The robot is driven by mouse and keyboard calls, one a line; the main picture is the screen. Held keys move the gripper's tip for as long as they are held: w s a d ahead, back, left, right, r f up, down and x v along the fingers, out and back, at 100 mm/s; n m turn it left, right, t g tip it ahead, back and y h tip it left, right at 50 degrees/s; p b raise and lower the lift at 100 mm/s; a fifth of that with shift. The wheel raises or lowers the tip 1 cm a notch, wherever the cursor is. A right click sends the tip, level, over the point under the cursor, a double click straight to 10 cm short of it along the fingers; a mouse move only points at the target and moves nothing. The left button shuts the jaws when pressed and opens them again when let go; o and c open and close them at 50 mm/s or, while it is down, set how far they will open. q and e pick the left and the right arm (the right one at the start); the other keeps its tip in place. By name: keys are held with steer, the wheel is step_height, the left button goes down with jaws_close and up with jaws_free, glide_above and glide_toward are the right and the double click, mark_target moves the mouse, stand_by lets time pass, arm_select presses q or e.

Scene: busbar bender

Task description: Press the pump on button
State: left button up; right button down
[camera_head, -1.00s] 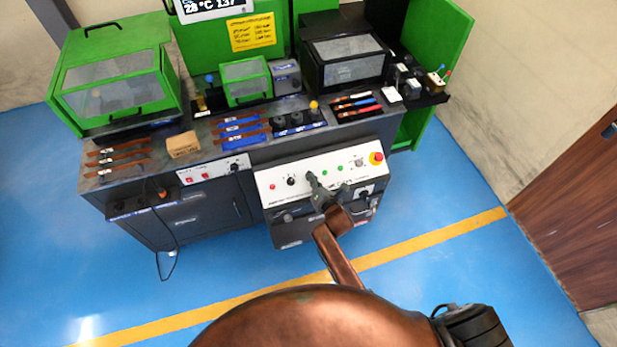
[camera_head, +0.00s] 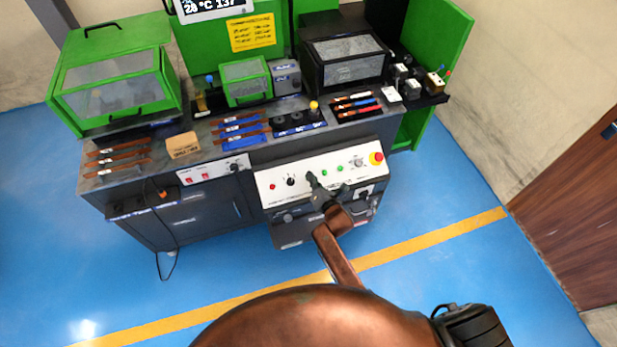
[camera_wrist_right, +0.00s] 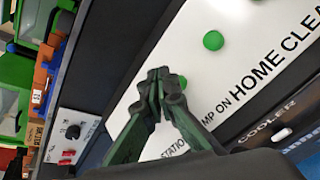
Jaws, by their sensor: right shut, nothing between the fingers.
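The white control panel (camera_head: 345,176) of the low front cabinet carries a row of controls. My right gripper (camera_head: 311,179) is shut and empty, with its fingertips at the panel's face between a black knob (camera_head: 291,181) and a green button (camera_head: 325,173). In the right wrist view the closed fingertips (camera_wrist_right: 162,77) cover part of the white panel, with "MP ON" lettering (camera_wrist_right: 215,104) beside the fingers. My left gripper is not in view.
A second green button (camera_head: 340,168), a red light (camera_head: 272,187) and a red emergency stop (camera_head: 377,158) are on the same panel. The bench (camera_head: 200,140) behind holds copper bars and green machines. Blue floor (camera_head: 440,200) is free at the right.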

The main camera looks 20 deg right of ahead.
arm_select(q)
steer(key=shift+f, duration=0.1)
arm_select(e)
steer(key=shift+f, duration=0.15)
arm_select(q)
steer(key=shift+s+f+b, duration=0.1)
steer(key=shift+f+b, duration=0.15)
steer(key=shift+b, duration=0.1)
arm_select(e)
steer(key=shift+w+f, duration=0.25)
